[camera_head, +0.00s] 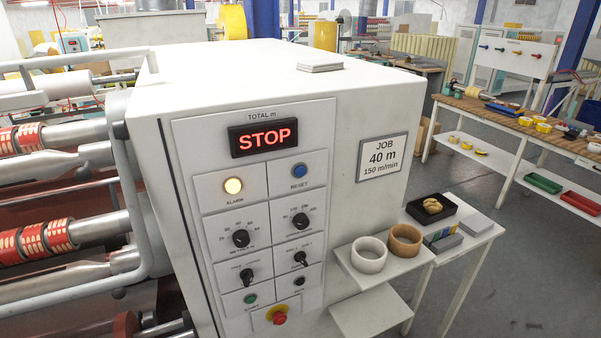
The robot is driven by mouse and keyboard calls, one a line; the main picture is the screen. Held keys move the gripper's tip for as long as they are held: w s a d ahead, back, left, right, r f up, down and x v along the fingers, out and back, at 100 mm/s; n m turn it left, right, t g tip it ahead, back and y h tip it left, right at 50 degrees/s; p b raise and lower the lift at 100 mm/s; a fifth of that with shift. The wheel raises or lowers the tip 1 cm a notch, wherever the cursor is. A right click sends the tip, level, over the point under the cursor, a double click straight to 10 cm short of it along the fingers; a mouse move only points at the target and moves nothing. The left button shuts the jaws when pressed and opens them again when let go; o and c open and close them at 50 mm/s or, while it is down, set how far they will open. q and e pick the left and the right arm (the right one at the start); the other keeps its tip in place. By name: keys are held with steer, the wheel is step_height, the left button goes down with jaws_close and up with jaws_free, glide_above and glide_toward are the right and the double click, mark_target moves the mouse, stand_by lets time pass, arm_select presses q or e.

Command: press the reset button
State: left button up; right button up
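The blue reset button (299,171) sits on the upper right of the machine's control panel, with the label RESET under it. Left of it is a lit yellow alarm lamp (233,186). Above both, a display (264,138) reads STOP in red. Neither of my grippers is in view, and nothing covers the button.
The white cabinet (380,110) carries knobs, a green button (250,299) and a red emergency button (280,318). Red-and-cream rolls on shafts (45,238) are at left. White and brown rings (405,240) stand on a side shelf at right. Space before the panel looks clear.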

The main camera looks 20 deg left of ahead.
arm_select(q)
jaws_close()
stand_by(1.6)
